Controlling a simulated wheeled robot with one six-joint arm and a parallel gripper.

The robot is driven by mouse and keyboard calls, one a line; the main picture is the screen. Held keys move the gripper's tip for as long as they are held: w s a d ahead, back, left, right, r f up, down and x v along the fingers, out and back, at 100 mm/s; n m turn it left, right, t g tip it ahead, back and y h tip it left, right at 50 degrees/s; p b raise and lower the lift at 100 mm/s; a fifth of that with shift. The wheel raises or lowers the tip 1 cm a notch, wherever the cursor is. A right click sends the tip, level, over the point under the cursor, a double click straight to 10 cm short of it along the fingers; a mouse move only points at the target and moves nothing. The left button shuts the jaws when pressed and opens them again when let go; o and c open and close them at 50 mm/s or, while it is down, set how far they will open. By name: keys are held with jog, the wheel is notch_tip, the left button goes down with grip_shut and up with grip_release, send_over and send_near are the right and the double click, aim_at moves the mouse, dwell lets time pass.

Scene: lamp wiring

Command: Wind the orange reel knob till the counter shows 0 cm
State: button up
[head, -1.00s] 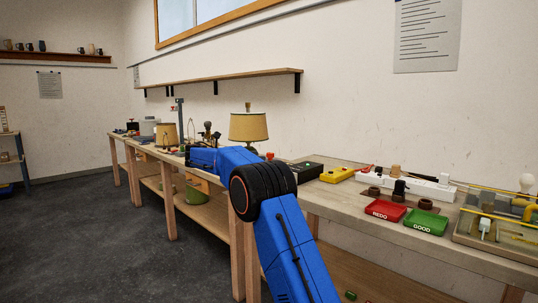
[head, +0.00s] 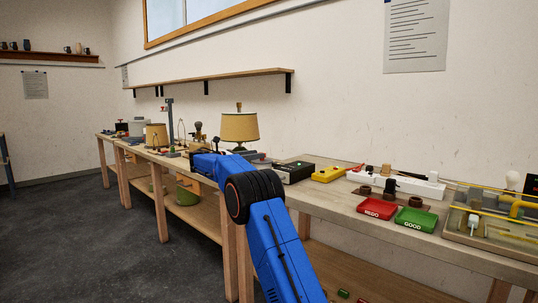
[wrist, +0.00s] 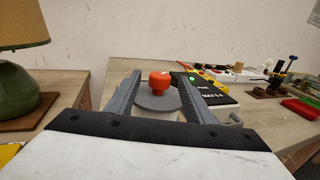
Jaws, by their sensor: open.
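The orange reel knob (wrist: 159,79) shows in the wrist view, on top of a grey round reel disc (wrist: 158,102). My gripper (wrist: 160,82) is open, with one grey finger on each side of the knob in that view. I cannot tell whether the fingers touch the knob. In the head view my blue arm hides the knob and the gripper. I cannot make out the counter or its reading in either view.
A black box (head: 288,171) with a green light stands right of the reel. A lamp (head: 239,128) with a tan shade is to the left. Red (head: 377,208) and green (head: 416,219) trays lie further right on the bench.

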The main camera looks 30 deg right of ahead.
jog(key=d, duration=0.8)
jog(key=shift+w, duration=0.2)
jog(key=c, duration=1)
